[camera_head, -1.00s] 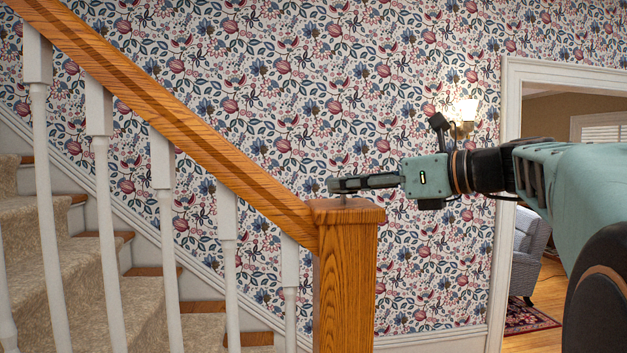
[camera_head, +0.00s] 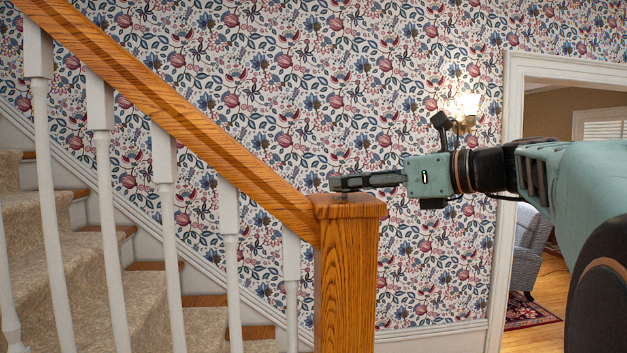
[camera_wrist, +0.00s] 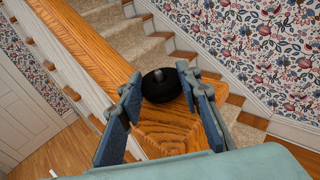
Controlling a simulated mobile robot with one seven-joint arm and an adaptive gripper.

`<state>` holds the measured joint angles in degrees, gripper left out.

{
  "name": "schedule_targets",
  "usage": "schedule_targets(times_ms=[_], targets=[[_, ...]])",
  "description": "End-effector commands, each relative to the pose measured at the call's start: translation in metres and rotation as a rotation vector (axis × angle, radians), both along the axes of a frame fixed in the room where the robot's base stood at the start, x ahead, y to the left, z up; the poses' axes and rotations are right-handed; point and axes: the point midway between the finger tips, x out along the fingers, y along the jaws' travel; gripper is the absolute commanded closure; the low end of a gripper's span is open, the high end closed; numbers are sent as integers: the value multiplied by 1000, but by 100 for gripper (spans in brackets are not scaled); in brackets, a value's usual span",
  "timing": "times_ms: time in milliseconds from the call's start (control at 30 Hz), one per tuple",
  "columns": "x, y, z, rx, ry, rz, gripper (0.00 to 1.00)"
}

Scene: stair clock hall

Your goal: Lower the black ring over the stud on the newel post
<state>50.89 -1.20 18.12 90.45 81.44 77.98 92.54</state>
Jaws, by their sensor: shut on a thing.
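The black ring (camera_wrist: 161,88) sits between the two fingertips of my gripper (camera_head: 338,183) in the wrist view, and the fingers are shut on it. The grey tip of the stud (camera_wrist: 158,76) shows inside the ring's opening. The newel post (camera_head: 346,265) is wooden with a square cap, and its top also shows below the ring in the wrist view (camera_wrist: 172,128). In the head view, my gripper lies level just above the cap, with a narrow gap between. The ring is hard to make out there, and I cannot tell whether it touches the cap.
A wooden handrail (camera_head: 190,120) slopes up left from the post, over white balusters (camera_head: 165,215). Carpeted stairs (camera_head: 70,270) lie behind. A lit wall lamp (camera_head: 469,108) and a doorway are at the right.

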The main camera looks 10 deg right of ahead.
Motion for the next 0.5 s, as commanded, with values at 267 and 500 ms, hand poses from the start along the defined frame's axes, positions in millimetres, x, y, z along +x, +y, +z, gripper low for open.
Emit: schedule_targets(times_ms=[267, 500], targets=[[0, 0, -1, 0, 0, 0, 98], [0, 1, -7, 0, 0, 1, 98]])
